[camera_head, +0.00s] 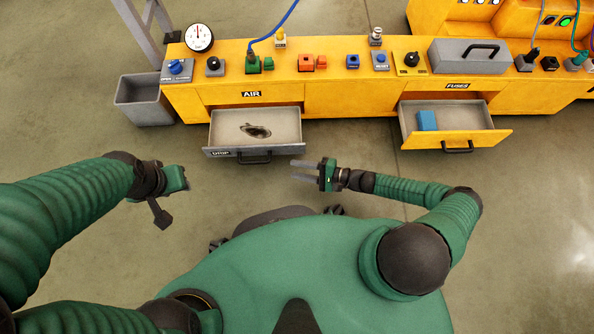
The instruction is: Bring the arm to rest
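My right gripper (306,170) is held out over the floor, just in front of the open drop drawer. Its two grey fingers point left and are apart, with nothing between them. My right arm (410,189) is bent and comes in from the right. My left arm (70,205) reaches in from the left. My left gripper (166,199) is over the floor left of my body, away from the console. Its fingers do not show clearly.
A yellow console (225,75) with knobs and buttons runs along the back. The drop drawer (285,125) and the fuse drawer (480,138) stand open toward me. A blue block (427,121) lies in the fuse drawer. A grey bin (144,103) stands at left.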

